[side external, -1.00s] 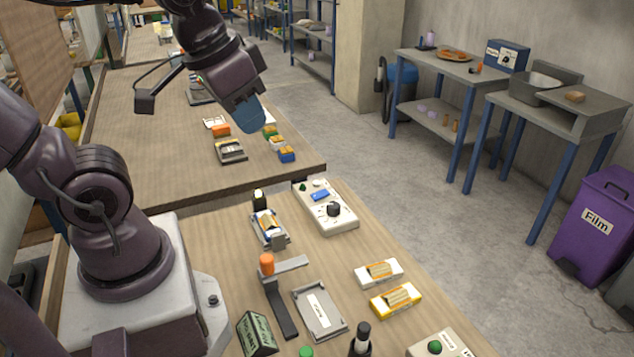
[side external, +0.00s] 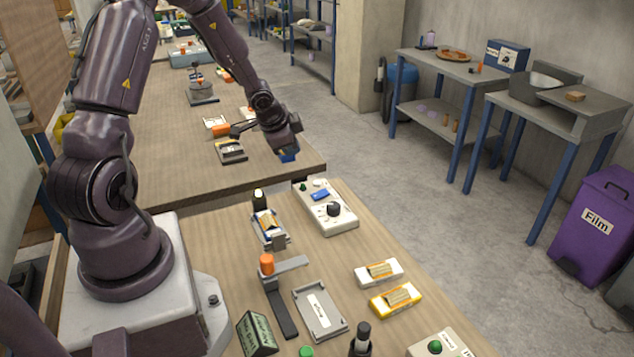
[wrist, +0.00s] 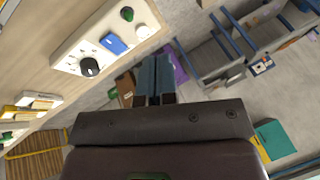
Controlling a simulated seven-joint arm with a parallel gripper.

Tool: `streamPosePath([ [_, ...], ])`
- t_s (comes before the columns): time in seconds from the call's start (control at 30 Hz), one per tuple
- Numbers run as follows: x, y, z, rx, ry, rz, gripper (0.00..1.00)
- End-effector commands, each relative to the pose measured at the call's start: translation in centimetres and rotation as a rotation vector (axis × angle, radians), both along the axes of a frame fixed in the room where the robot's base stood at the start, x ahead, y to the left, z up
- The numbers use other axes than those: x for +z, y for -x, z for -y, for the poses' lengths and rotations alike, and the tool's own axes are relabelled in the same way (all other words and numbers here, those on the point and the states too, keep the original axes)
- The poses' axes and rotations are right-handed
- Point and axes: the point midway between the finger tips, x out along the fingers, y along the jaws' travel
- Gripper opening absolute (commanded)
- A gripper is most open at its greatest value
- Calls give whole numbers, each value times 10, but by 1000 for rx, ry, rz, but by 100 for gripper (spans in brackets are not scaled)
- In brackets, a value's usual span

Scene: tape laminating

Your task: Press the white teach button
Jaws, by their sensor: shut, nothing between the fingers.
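In the side view the white button (side external: 319,183) is at the far end of the box (side external: 345,226), on the near table. My gripper (side external: 289,156) is raised and hangs beyond the box's far end, apart from it. In the wrist view my gripper's two blue-grey fingers (wrist: 154,68) are together and empty. The button lies up and left of the fingertips.
The box also carries a black knob (wrist: 89,66) and a blue piece (wrist: 115,44). Nearer stand a tape holder (side external: 268,230), an orange-topped post (side external: 267,264), a grey tray (side external: 320,311) and two white-and-yellow packs (side external: 379,273).

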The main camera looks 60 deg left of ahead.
Motion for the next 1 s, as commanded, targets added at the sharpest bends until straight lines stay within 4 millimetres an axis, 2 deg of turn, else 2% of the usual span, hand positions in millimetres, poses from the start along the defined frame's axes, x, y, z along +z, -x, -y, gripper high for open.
streamPosePath([
  [0.03, -10, -12, -2, -77, -1, 51, 0],
  [0.07, -11, -20, -1, -122, -8, 85, 0],
  [0.2, 6, -52, 6, -301, -64, 218, 0],
  [0.27, 11, -57, 9, -343, -77, 251, 0],
  [0.77, 14, -62, 13, -380, -86, 284, 0],
  [1.0, -7, -62, 14, -380, -81, 283, 0],
])
